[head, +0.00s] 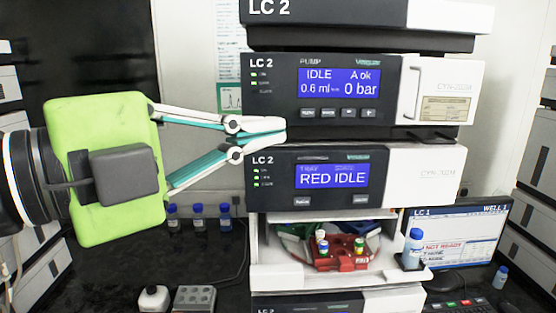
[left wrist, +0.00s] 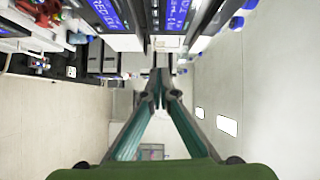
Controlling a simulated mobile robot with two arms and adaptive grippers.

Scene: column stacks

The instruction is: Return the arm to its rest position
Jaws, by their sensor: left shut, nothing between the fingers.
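My left gripper (head: 284,130) comes in from the left in the head view, with a green body and teal-lined fingers. Its fingers are shut and empty, with the tips in front of the left edge of the LC 2 stack. The tips overlap the gap between the pump module (head: 330,90) and the RED IDLE module (head: 420,178); I cannot tell whether they touch. The left wrist view also shows the closed fingers (left wrist: 160,85), with nothing between them. My right gripper is not in view.
Below is an open compartment with a red vial tray (head: 345,262). A blue-capped bottle (head: 412,248) stands at its right. A monitor (head: 458,240) reads NOT READY. Small blue-capped bottles (head: 198,217) and a grey block (head: 194,298) stand on the dark bench (head: 225,262).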

